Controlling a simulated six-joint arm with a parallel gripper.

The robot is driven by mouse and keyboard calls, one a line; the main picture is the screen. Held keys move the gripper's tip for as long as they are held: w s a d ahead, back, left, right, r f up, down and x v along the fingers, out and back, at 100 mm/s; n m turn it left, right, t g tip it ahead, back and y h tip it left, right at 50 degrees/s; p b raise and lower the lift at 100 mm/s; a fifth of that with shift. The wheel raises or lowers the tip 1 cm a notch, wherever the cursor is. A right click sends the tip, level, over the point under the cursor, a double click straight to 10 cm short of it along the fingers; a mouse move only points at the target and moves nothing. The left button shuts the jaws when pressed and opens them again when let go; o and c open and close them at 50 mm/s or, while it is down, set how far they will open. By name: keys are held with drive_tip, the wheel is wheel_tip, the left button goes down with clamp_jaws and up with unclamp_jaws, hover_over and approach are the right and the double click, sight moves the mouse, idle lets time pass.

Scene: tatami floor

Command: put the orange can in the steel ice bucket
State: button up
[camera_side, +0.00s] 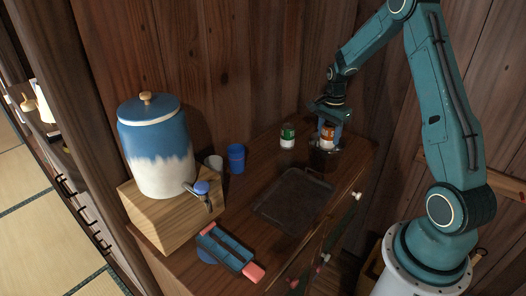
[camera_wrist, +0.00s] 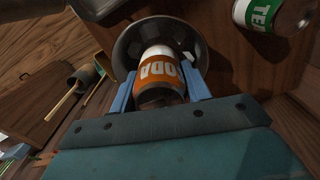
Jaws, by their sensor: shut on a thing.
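In the wrist view the can (camera_wrist: 159,76) sits between the two blue fingers (camera_wrist: 160,90). The steel ice bucket (camera_side: 323,160) stands at the back right of the wooden cabinet top, dark and shiny. In the side view the can is over the bucket's mouth; I cannot tell how far its lower end reaches inside. In the wrist view the bucket's round rim (camera_wrist: 126,45) shows behind the can.
A green-labelled can (camera_side: 287,136) stands left of the bucket, also in the wrist view (camera_wrist: 272,14). A dark tray (camera_side: 292,198) lies in front. A blue-and-white dispenser (camera_side: 157,150) on a wooden block, a blue cup (camera_side: 236,158) and a blue-and-red item (camera_side: 229,250) are further left.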

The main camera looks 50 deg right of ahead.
sight(330, 123)
drive_tip(key=shift+f, duration=0.75)
drive_tip(key=shift+f, duration=0.1)
drive_tip(key=shift+f, duration=2)
drive_tip(key=shift+f, duration=0.1)
drive_tip(key=o, duration=0.8)
wheel_tip(330, 123, up, 12)
drive_tip(key=shift+f, duration=0.1)
drive_tip(key=shift+r, duration=0.2)
